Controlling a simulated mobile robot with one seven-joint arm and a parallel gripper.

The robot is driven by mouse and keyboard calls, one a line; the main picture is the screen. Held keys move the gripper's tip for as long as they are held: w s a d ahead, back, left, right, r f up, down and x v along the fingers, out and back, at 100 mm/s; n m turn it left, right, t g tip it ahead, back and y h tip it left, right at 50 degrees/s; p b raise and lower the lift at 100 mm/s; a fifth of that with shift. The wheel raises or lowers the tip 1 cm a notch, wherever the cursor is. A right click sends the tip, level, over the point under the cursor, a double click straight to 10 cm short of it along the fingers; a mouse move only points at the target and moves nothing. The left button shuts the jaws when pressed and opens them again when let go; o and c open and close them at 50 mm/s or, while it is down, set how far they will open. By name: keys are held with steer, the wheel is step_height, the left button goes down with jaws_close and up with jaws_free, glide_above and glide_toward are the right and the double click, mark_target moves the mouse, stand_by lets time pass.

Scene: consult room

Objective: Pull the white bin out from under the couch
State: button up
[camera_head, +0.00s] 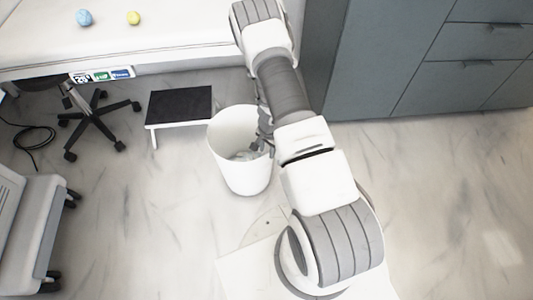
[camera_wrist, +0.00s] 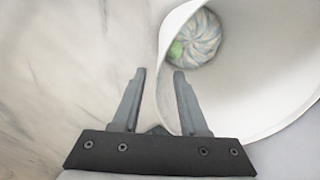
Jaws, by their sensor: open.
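The white bin (camera_head: 247,180) stands upright on the floor in front of the white couch (camera_head: 190,40), and its visible body is clear of the couch edge. My gripper (camera_head: 260,143) is at the right side of the bin's rim. In the wrist view my gripper (camera_wrist: 158,72) is open, with the bin's rim (camera_wrist: 162,48) between its fingers. One finger is over the floor outside and the other over the inside of the bin (camera_wrist: 275,65). I cannot tell whether either finger touches the wall. A crumpled, pale and green content (camera_wrist: 195,45) lies inside.
A black-topped step stool (camera_head: 180,103) stands just left of the bin. A wheeled stool base (camera_head: 95,112) and a cable (camera_head: 38,145) are farther left. Grey cabinets (camera_head: 420,55) stand at the right. The floor (camera_head: 150,230) in front of the bin is open.

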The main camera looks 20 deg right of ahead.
step_height(320, 180, up, 11)
steer(key=p, duration=0.3)
steer(key=shift+s+d+r, duration=0.15)
steer(key=shift+s+r, duration=0.05)
steer(key=shift+s, duration=0.05)
steer(key=w+a+r+n+t+y, duration=0.1)
steer(key=a+r+n, duration=0.3)
steer(key=r, duration=1)
steer(key=a+r+n+t+y, duration=0.15)
steer(key=a+r, duration=0.35)
steer(key=r, duration=1)
steer(key=s+r+n+t+h, duration=0.3)
steer(key=s+r+n, duration=0.4)
steer(key=s+r, duration=1.15)
step_height(320, 180, up, 17)
steer(key=s+p, duration=0.1)
steer(key=p, duration=1.8)
steer(key=shift+s+a+r, duration=0.15)
steer(key=shift+s+a, duration=0.1)
steer(key=shift+s, duration=0.15)
